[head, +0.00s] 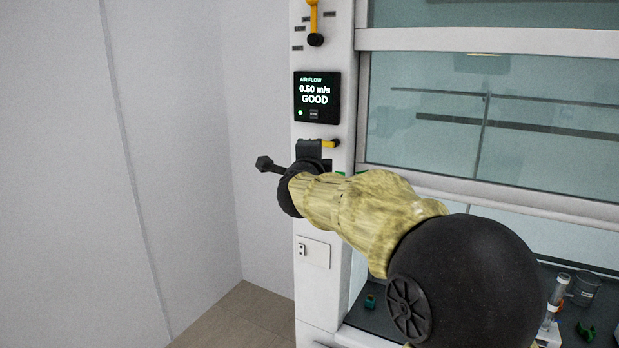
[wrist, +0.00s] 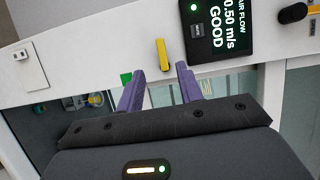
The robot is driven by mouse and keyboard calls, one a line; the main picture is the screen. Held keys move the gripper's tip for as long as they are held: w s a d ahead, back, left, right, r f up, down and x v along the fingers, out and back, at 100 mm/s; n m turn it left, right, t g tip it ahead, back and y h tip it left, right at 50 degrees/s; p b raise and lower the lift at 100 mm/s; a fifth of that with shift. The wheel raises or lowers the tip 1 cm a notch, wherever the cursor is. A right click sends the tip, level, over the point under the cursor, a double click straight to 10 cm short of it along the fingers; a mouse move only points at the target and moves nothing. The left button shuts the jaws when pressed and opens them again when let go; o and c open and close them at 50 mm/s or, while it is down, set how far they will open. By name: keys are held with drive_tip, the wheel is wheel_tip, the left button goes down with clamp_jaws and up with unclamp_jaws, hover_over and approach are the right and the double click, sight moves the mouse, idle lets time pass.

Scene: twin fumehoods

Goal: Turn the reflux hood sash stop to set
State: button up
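A small yellow lever (head: 330,143), which looks like the sash stop, is on the white hood post below the air flow display. In the wrist view the yellow lever (wrist: 163,55) lies just beyond the gap between the fingertips. A green mark (wrist: 126,79) is beside the left finger. My gripper (wrist: 161,69) is open, with two purple fingers apart and nothing visibly between them. In the head view my dark gripper (head: 309,150) is at the post, just left of the lever; its fingers are mostly hidden. I cannot read any set label.
The air flow display (head: 317,97) reads 0.50 m/s GOOD. Above it is another yellow handle with a black knob (head: 315,39). The glass sash (head: 490,120) is to the right. A socket plate (head: 313,252) is below. Labware stands on the hood bench at lower right.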

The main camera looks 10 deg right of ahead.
drive_tip(key=b+v, duration=0.1)
drive_tip(key=v, duration=0.6)
drive_tip(key=shift+s+b, duration=0.2)
drive_tip(key=shift+b, duration=0.2)
drive_tip(key=shift+a, duration=0.1)
drive_tip(key=s+f+n+g+y, duration=0.25)
drive_tip(key=f+n, duration=0.35)
drive_tip(key=f, duration=0.4)
drive_tip(key=s+f+n+g+y, duration=0.2)
drive_tip(key=s+f+n+g, duration=0.1)
drive_tip(key=f+n, duration=0.55)
drive_tip(key=s+d+f+n+g, duration=0.3)
drive_tip(key=s+f+g, duration=0.1)
drive_tip(key=s+f, duration=0.6)
drive_tip(key=s+d+f+n+g, duration=0.3)
drive_tip(key=s+f+g, duration=0.2)
drive_tip(key=s+f, duration=0.5)
drive_tip(key=shift+d, duration=0.4)
drive_tip(key=shift+g+h, duration=0.25)
